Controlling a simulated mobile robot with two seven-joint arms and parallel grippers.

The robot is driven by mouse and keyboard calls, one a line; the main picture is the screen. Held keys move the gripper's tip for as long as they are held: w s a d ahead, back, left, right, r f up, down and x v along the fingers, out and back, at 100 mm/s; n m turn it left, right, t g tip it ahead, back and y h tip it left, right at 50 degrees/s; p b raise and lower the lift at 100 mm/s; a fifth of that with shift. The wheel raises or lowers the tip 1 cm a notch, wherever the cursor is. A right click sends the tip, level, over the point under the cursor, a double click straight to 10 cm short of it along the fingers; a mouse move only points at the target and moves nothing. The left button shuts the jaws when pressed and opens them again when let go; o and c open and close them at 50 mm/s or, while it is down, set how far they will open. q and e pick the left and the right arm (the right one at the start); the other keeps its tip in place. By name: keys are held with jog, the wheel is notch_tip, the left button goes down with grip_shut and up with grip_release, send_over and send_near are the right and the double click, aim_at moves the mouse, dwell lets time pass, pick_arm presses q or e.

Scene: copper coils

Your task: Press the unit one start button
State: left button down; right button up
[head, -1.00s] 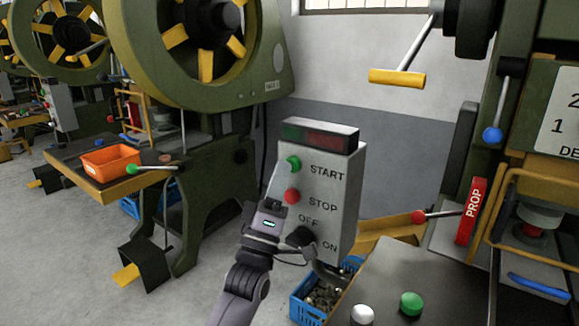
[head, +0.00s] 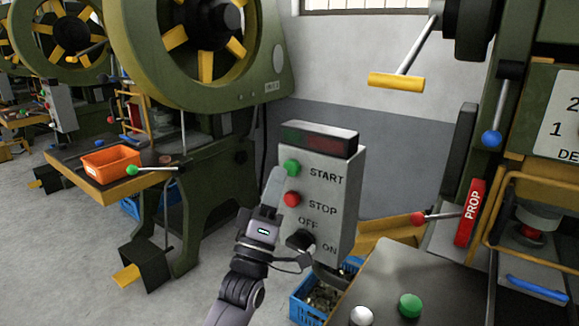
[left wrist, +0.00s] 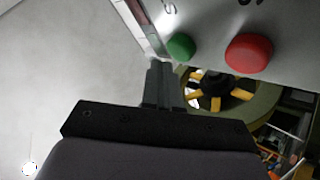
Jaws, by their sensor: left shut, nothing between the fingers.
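The green START button (head: 291,167) sits at the upper left of the grey control box (head: 330,215). The red STOP button (head: 291,199) is below it, and the black OFF/ON knob (head: 299,241) is lower still. My left gripper (head: 272,182) is shut and empty, its fingers pointing up just left of the buttons. In the left wrist view, the shut fingertips (left wrist: 160,66) are close below the green button (left wrist: 181,46). I cannot tell whether they touch it. The red button (left wrist: 249,53) is to the right there. My right gripper is not in view.
A dark red-green display (head: 319,139) tops the box. A bench with a green button (head: 410,305) and a white button (head: 361,315) is at lower right. A blue crate (head: 312,306) stands below the box. An orange bin (head: 111,161) is at left.

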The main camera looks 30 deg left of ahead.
pick_arm(q)
jog(key=s+p, duration=0.1)
jog(key=s, duration=0.4)
jog(key=shift+a+p, duration=0.2)
jog(key=shift+p, duration=0.2)
dwell(0.8)
